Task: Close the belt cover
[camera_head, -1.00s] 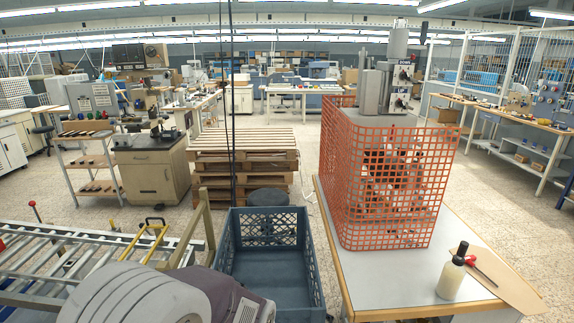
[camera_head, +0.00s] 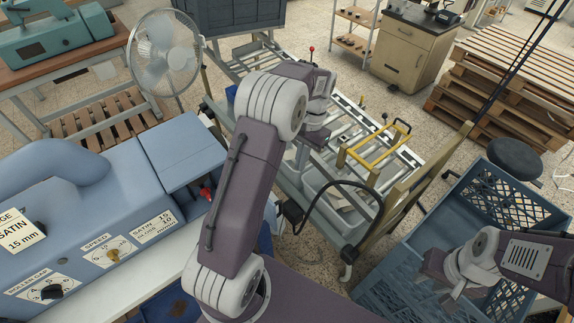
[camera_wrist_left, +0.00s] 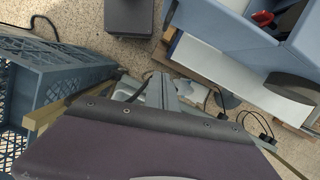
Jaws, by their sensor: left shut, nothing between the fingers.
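A blue machine (camera_head: 90,200) with dials stands at the lower left in the head view. Blue machine parts (camera_wrist_left: 215,30) and the red knob (camera_wrist_left: 262,18) also show in the left wrist view. My left gripper (camera_head: 304,158) is shut and empty, right of the machine and above the conveyor side. My right gripper (camera_head: 447,290) is over the blue crate; its fingers are unclear.
A roller conveyor (camera_head: 395,165) with a yellow frame (camera_head: 365,155) and a grey bin (camera_head: 335,205) lies beyond my left arm. A blue crate (camera_head: 415,245) stands at the right. A fan (camera_head: 165,52) stands behind the machine. Floor shows between the machine and conveyor.

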